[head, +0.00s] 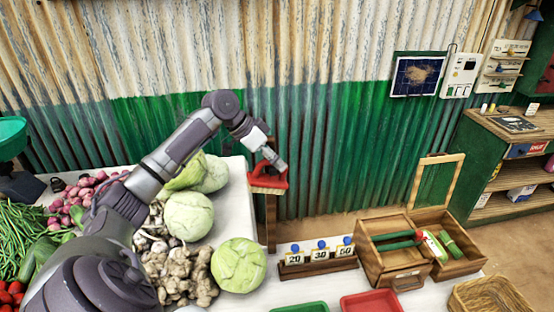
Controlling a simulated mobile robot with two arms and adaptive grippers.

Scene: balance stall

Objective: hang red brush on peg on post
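The red brush (267,180) is at the top of a brown wooden post (271,222), in front of the green wall near the middle of the head view. My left gripper (277,164) is at the upper side of the brush and overlaps it in the picture. The fingers are small here, and I cannot tell whether they are closed on it. The peg cannot be made out, and I cannot tell whether the brush hangs, rests or is held. My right gripper is not in view.
Cabbages (239,265), ginger (187,275) and onions (84,188) lie left of the post. A price card holder (317,268) and an open wooden box (404,283) stand to the right. Red (371,303) and green (300,308) trays lie in front. The corrugated wall (335,150) is close behind the post.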

